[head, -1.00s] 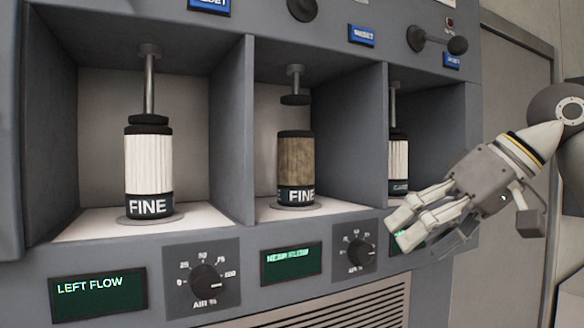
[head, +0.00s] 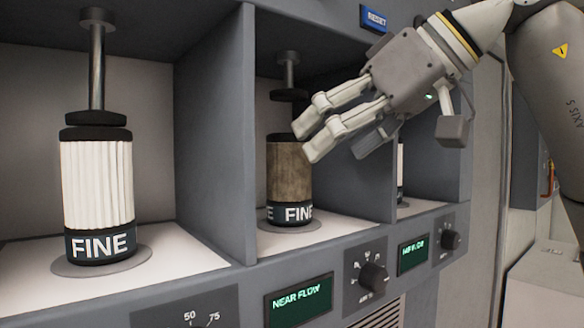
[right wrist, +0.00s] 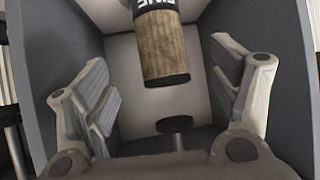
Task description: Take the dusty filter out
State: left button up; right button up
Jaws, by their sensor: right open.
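The dusty filter (head: 289,170) is a brown pleated cylinder with a dark FINE band at its base. It stands upright in the middle bay, and a raised round clamp pad (head: 288,95) hangs apart above it. My right gripper (head: 308,142) is open and empty in front of the filter's upper right, partly hiding its top. In the right wrist view the filter (right wrist: 163,50) appears upside down between the spread fingers, apart from both, with the pad (right wrist: 175,124) below it in the picture. My left gripper is not in view.
A clean white filter (head: 97,185) stands in the left bay, its pad close above its cap. Another white filter (head: 400,172) is mostly hidden in the right bay. Grey dividers (head: 215,140) bound the middle bay. Below are a NEAR FLOW display (head: 299,299) and an air knob (head: 373,278).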

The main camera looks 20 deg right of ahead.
aim_at(289, 144)
jog(key=w+a, duration=0.1)
jog(key=w+a+p, duration=0.1)
jog(key=w, duration=0.1)
jog(key=w+a+p, duration=0.1)
jog(key=w, duration=0.1)
jog(key=shift+w+a+f+p, duration=0.25)
jog(key=shift+w+a+p, duration=0.2)
jog(key=shift+w, duration=0.4)
jog(key=shift+w+a+f, duration=0.2)
jog(key=shift+s, duration=0.1)
jog(key=shift+c, duration=0.6)
jog(key=shift+s+d, duration=0.1)
jog(key=c, duration=1)
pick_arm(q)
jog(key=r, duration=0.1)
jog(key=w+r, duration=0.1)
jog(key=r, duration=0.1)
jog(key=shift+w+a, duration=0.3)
pick_arm(e)
jog(key=shift+c, duration=0.5)
